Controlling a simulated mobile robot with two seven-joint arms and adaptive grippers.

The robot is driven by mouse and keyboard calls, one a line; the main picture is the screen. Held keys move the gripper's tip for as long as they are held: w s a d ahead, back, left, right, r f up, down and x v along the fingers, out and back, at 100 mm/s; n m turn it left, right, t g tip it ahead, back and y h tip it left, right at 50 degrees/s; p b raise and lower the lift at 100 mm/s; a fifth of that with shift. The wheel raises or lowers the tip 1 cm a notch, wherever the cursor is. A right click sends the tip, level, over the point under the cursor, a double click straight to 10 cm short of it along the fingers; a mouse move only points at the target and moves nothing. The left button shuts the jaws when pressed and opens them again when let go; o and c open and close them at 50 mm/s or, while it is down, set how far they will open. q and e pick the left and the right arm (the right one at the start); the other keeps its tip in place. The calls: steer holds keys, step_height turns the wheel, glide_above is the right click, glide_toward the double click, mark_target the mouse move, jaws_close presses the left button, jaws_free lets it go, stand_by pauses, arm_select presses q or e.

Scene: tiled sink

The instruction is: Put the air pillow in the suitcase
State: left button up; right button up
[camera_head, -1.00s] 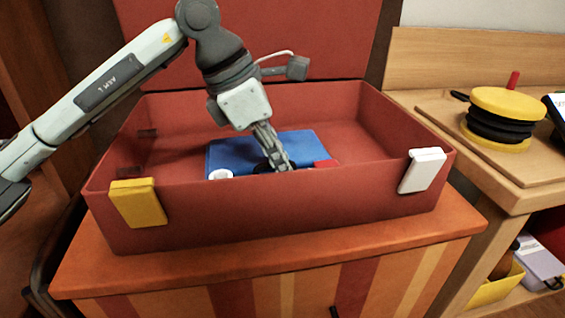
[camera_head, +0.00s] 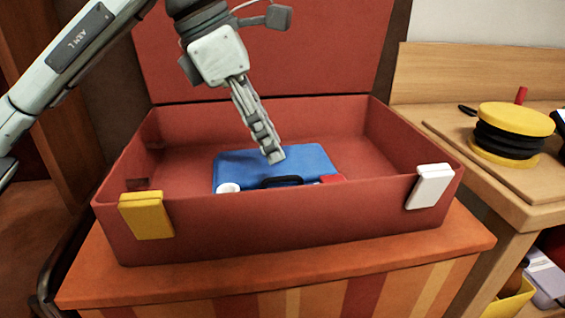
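The red suitcase (camera_head: 290,222) stands open on an orange striped cabinet, its lid (camera_head: 265,50) raised at the back. A flat blue item (camera_head: 235,165) with a black handle, a white round part and a red corner lies inside it, against the front wall. I cannot tell whether this is the air pillow. My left gripper (camera_head: 272,158) points down over the suitcase, its fingertips in front of the blue item in the picture and apart from the black handle (camera_head: 282,181). Its fingers show edge-on, so their opening is unclear. My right gripper is not in view.
A yellow latch (camera_head: 146,216) and a white latch (camera_head: 430,186) are on the suitcase front. A yellow and black round stack (camera_head: 512,132) with a red peg sits on the wooden counter (camera_head: 490,185) at right. The suitcase's left and right floor areas are clear.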

arm_select(q)
steer(key=shift+v, duration=1.9)
